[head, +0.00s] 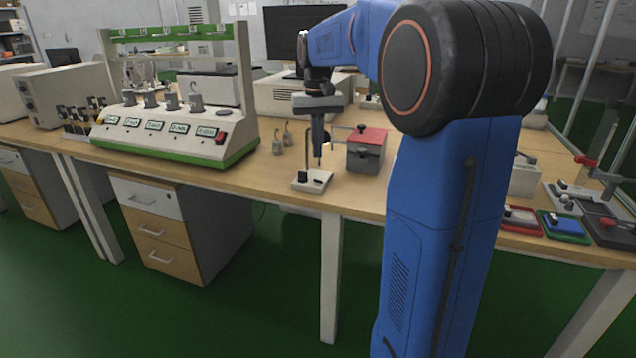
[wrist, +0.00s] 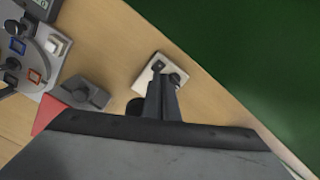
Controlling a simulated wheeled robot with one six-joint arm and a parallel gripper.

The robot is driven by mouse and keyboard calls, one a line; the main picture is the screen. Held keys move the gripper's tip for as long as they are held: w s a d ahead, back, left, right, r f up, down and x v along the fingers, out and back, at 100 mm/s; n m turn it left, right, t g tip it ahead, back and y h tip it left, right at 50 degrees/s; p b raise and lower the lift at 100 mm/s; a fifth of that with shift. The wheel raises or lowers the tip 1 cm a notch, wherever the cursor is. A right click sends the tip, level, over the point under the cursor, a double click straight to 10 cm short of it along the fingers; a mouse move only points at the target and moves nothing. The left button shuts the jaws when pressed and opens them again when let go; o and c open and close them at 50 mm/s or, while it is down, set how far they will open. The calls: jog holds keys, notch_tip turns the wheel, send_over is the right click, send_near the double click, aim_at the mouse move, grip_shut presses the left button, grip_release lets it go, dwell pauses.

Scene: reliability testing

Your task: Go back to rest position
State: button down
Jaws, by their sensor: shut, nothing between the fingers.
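My gripper (head: 318,158) points down over the workbench (head: 272,186), just above a small white stand (head: 313,181) with a thin upright post. Its fingers are together with nothing between them. In the wrist view my gripper (wrist: 160,80) shows as two dark fingers side by side, and the white stand (wrist: 148,74) lies at their tips. I cannot tell whether the fingertips touch the stand. My blue arm covers much of the right half of the head view.
A red-topped grey box (head: 366,150) stands close to the right of my gripper. Small metal weights (head: 278,146) stand to the left. A white-green test rack (head: 178,130) is further left. Red and blue devices (head: 563,226) lie at right. Drawers (head: 152,228) stand under the bench.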

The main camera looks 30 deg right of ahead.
dwell(0.3)
jog(key=s+a+f+n+t, duration=0.1)
jog(key=s+a+f, duration=0.3)
jog(key=s, duration=0.6)
jog(key=s+a+f+n+t, duration=0.2)
jog(key=s+a+f, duration=0.3)
jog(key=s, duration=0.5)
jog(key=s+a+f+n+t, duration=0.1)
jog(key=s+a+f, duration=0.3)
jog(key=s, duration=0.6)
jog(key=a, duration=0.2)
jog(key=shift+a+f+t, duration=0.25)
jog(key=shift+a+t, duration=0.15)
jog(key=shift+r, duration=0.1)
jog(key=w+d+r+m+g, duration=0.1)
jog(key=w+d+r+m, duration=0.2)
jog(key=w, duration=0.7)
jog(key=w+d+r+m+g+h, duration=0.1)
jog(key=w+d+r+m, duration=0.2)
jog(key=w+d+r, duration=0.4)
jog(key=w+d+r+m+g, duration=0.1)
jog(key=w+d+r+m, duration=0.3)
jog(key=w+r, duration=0.6)
jog(key=w+d, duration=0.1)
jog(key=w, duration=0.3)
jog(key=shift+d+g, duration=0.25)
jog(key=shift+g, duration=0.05)
